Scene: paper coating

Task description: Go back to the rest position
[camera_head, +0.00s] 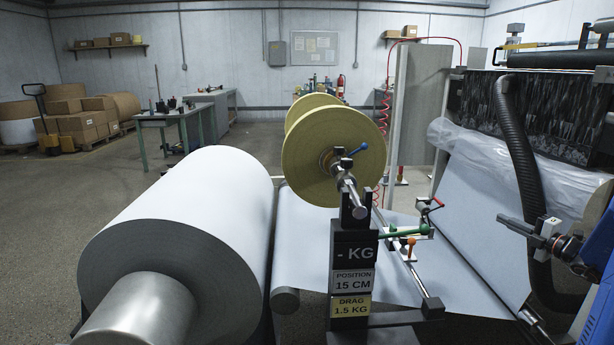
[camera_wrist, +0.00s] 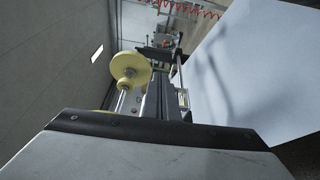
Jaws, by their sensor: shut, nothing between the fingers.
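My gripper (camera_head: 508,221) is at the right of the head view, on my arm that comes in from the right edge. It points left, in front of the light grey paper web (camera_head: 462,222), and is apart from the lever clamps. It is shut and holds nothing. In the wrist view a pale body with a black edge fills the bottom, and no fingertips can be made out. The wrist view looks sideways onto the yellow spool (camera_wrist: 131,68) and the paper web (camera_wrist: 262,75).
A large paper roll (camera_head: 180,235) stands at the left. The yellow spool (camera_head: 330,157) is on a shaft above a black stand (camera_head: 350,245) with labels. A clamp with a green handle (camera_head: 405,230) is on a rail. A black corrugated hose (camera_head: 520,150) hangs near my arm.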

